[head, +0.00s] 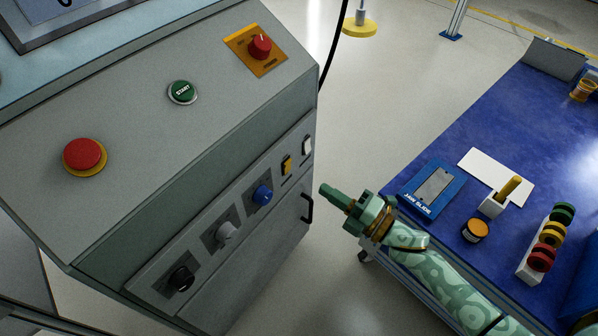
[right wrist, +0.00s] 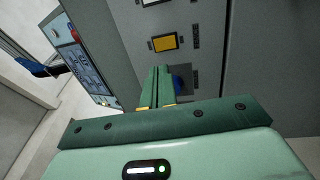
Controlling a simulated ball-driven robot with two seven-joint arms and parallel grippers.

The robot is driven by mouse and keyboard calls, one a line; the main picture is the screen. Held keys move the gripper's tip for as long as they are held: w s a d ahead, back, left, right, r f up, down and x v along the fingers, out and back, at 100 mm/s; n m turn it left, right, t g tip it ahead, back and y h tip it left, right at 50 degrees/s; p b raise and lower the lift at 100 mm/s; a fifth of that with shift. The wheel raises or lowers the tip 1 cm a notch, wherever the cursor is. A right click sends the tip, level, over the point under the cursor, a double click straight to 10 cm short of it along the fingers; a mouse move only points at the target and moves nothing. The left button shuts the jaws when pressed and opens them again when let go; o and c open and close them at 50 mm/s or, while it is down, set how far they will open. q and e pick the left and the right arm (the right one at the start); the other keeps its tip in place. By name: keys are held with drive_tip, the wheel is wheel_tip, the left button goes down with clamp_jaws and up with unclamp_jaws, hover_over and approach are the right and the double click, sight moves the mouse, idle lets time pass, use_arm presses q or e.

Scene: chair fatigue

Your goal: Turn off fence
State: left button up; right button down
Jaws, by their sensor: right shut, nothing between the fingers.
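The grey control cabinet (head: 200,160) stands at the left. In the right wrist view the shut fingers (right wrist: 157,88) point toward the panel, partly covering the blue knob (right wrist: 180,82); the yellow rocker (right wrist: 164,43) is just above. My left gripper is out of view.
The sloped top carries a red mushroom button (head: 85,156), a green START button (head: 182,92) and a red rotary switch (head: 260,46) on a yellow plate. A black handle (head: 307,207) sticks out from the cabinet. A blue-topped table (head: 460,135) with small parts stands right.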

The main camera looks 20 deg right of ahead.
sight(288, 166)
drive_tip(key=x, duration=0.7)
drive_tip(key=shift+w+a+b, duration=0.2)
drive_tip(key=shift+w+b, duration=0.1)
drive_tip(key=shift+b, duration=0.05)
drive_tip(key=shift+w+a+r, duration=0.1)
drive_tip(key=shift+w+a, duration=0.15)
drive_tip(key=shift+w, duration=0.2)
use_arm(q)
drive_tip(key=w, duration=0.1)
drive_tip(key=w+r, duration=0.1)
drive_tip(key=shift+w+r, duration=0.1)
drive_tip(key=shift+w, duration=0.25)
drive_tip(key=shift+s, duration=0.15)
use_arm(e)
drive_tip(key=shift+r, duration=0.1)
